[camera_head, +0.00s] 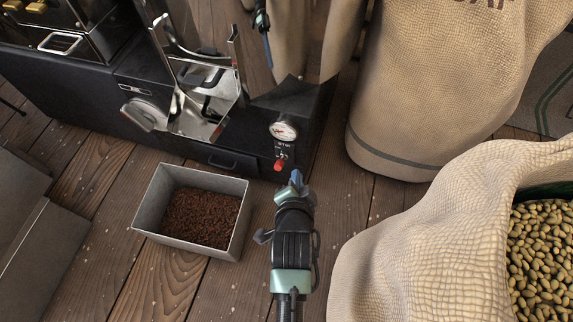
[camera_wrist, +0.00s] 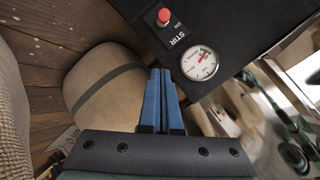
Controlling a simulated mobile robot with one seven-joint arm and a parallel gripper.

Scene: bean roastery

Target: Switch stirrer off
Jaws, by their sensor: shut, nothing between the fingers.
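The stirrer switch is a red knob (camera_head: 279,164) low on the front of the black machine, below a round gauge. In the wrist view the red knob (camera_wrist: 164,15) stands near the top, with the labels "ON" and "STIR" beside it. My gripper (camera_head: 296,178) is just in front of the machine, slightly right of and below the knob in the head view. In the wrist view its blue fingers (camera_wrist: 161,75) are together and empty, apart from the knob. Whether the knob is switched on cannot be told from its look.
A round gauge (camera_head: 284,129) sits above the knob. A grey metal bin (camera_head: 161,238) of brown grounds stands on the wooden floor, left of my gripper. A large sack of beans (camera_head: 400,262) is close on the right, another sack (camera_head: 437,85) behind. A metal chute (camera_head: 207,125) is upper left.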

